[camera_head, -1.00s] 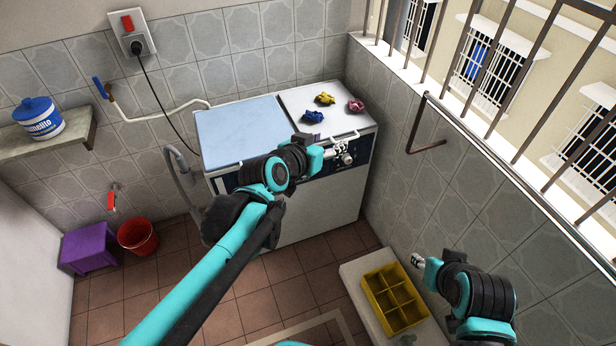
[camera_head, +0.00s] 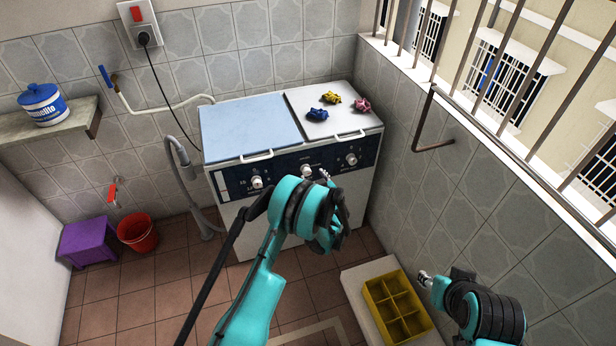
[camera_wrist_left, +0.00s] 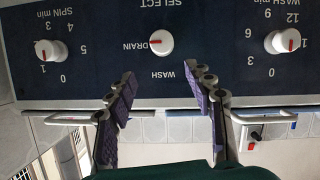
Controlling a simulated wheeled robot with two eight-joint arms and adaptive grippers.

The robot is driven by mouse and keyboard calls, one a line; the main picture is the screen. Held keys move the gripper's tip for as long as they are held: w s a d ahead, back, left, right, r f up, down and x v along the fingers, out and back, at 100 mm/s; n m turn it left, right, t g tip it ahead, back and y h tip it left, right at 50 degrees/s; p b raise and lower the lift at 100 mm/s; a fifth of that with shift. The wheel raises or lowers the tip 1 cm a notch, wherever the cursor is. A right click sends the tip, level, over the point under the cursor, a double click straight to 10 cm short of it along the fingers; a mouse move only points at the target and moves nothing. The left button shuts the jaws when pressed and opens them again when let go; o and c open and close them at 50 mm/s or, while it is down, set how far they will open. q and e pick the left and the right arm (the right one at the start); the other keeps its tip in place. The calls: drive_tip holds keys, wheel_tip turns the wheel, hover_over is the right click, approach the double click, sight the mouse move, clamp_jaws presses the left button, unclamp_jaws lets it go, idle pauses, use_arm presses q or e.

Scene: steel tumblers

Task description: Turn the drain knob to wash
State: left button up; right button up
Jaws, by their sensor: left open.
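The drain knob (camera_wrist_left: 161,42) is the white middle knob under SELECT on the washer's dark panel. Its red mark points to DRAIN; the wrist picture shows the lettering upside down, with WASH below the knob. It also shows in the head view (camera_head: 306,170). My left gripper (camera_wrist_left: 160,75) is open and empty, its two dark pads apart on either side of the knob's line, just short of it. In the head view the left gripper (camera_head: 325,180) is partly hidden by its own wrist. My right gripper (camera_head: 425,278) is away at the lower right, its fingers too small to read.
The spin knob (camera_wrist_left: 53,51) and wash timer knob (camera_wrist_left: 281,41) flank the drain knob. Lid handles (camera_head: 257,156) stick out above the panel. A yellow crate (camera_head: 396,305) stands at lower right. A red bucket (camera_head: 138,233) and purple stool (camera_head: 86,242) are at left.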

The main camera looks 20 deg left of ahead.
sight(307, 173)
use_arm(q)
drive_tip(key=w+a+f+b, duration=0.1)
drive_tip(key=w+f, duration=0.1)
drive_tip(key=w+a+f+b, duration=0.1)
drive_tip(key=w+a+f, duration=0.1)
drive_tip(key=shift+w+a+f, duration=0.1)
drive_tip(key=shift+w+f, duration=0.15)
drive_tip(key=shift+w+a+f+b, duration=0.15)
drive_tip(key=shift+w+a+b, duration=0.2)
drive_tip(key=shift+w, duration=0.2)
drive_tip(key=c, duration=1.2)
